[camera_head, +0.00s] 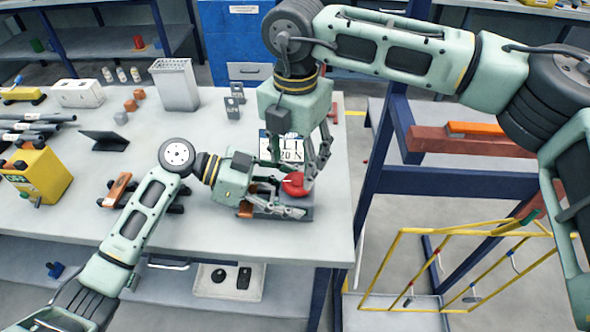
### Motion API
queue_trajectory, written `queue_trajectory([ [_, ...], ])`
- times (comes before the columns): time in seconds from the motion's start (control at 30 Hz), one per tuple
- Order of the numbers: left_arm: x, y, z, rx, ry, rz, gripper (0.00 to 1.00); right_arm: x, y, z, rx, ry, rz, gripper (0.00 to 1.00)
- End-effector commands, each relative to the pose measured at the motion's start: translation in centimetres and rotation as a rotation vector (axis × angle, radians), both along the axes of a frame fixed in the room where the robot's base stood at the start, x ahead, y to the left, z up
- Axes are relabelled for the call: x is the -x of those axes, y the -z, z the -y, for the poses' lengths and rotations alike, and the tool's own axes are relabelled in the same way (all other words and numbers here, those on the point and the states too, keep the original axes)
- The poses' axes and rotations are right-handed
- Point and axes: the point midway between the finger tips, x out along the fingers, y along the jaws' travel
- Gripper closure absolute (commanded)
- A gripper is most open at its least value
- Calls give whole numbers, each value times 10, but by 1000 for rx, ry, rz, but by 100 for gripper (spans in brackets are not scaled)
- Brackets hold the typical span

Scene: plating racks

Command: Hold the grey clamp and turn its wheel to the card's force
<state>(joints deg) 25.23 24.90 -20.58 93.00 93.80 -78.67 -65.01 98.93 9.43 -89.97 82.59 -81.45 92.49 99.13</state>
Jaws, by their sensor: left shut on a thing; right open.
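The grey clamp (298,212) sits near the right edge of the grey table. Its red wheel (295,184) is on top, with a pale pointer mark. A white card (290,154) stands behind it; "20 N" is readable, the rest is partly hidden by my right arm. My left gripper (284,200) comes from the left, low at the clamp, and is shut on it; the exact contact is hard to see. My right gripper (312,172) points down from above, open, with its fingers at the wheel's back right side. Whether they touch the wheel cannot be told.
An orange-and-dark tool (117,190) lies left of my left arm. A yellow box (38,174), a dark tablet (104,140), small blocks and a grey bin (175,85) stand farther left and back. A yellow wire rack (455,265) is beyond the table's right edge.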

Motion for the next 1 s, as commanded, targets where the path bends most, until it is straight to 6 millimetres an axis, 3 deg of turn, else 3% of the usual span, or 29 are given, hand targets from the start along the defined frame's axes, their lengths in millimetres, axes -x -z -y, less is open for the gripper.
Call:
queue_trajectory([
  [0.2,0,0,0,2,-1,-2,95,-1,-47,0,0,-1,4,43],
  [0.4,0,0,0,1,-1,-2,95,0,-70,-1,0,-1,2,43],
  [0.83,0,0,0,1,-1,-2,95,0,-75,-1,0,-10,0,42],
  [1.0,0,0,0,1,-1,-2,95,1,-73,-1,-1,-155,-2,42],
])
